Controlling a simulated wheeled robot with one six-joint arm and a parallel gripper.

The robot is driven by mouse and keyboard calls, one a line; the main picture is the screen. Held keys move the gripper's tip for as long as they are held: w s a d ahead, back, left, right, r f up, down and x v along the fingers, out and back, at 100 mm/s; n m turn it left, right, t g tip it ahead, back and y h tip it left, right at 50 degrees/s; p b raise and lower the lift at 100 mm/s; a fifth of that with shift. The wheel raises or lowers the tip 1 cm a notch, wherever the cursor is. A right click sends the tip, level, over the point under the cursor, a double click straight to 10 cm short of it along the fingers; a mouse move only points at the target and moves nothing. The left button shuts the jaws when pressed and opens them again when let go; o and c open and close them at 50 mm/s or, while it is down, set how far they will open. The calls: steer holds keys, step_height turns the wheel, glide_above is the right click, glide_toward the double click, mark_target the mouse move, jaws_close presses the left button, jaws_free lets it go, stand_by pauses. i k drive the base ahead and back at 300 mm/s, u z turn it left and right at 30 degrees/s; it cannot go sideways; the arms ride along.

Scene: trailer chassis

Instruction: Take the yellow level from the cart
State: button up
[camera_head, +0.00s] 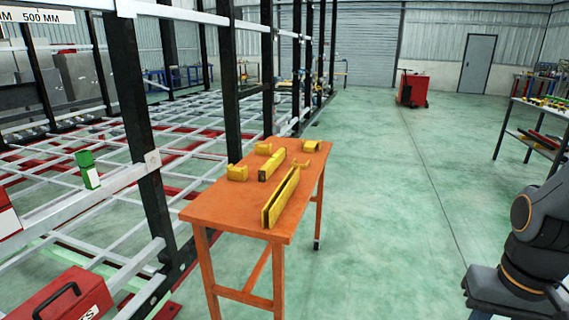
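An orange table-like cart (222,206) stands at the centre with yellow pieces on its top. A long yellow bar (281,198), with a groove along it, lies at the near right part of the top. A shorter yellow bar (272,164) with a dark near end lies behind it. I cannot tell for certain which is the level. Small yellow brackets lie around them, one at the left (237,173) and one at the far right edge (311,145). My gripper is not in view; only part of my dark arm shows at the right edge.
A chassis frame (123,90) with black posts and pale rails stands close along the cart's left side. A red toolbox (62,297) sits at the lower left. A shelf table (537,107) with tools stands at the right. The green floor right of the cart is clear.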

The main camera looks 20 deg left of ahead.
mark_target(268, 170)
steer(key=z, duration=0.15)
steer(key=i, duration=1.55)
steer(key=u, duration=0.5)
steer(key=i, duration=1.15)
steer(key=u, duration=1.5)
steer(key=i, duration=0.75)
steer(key=u, duration=0.65)
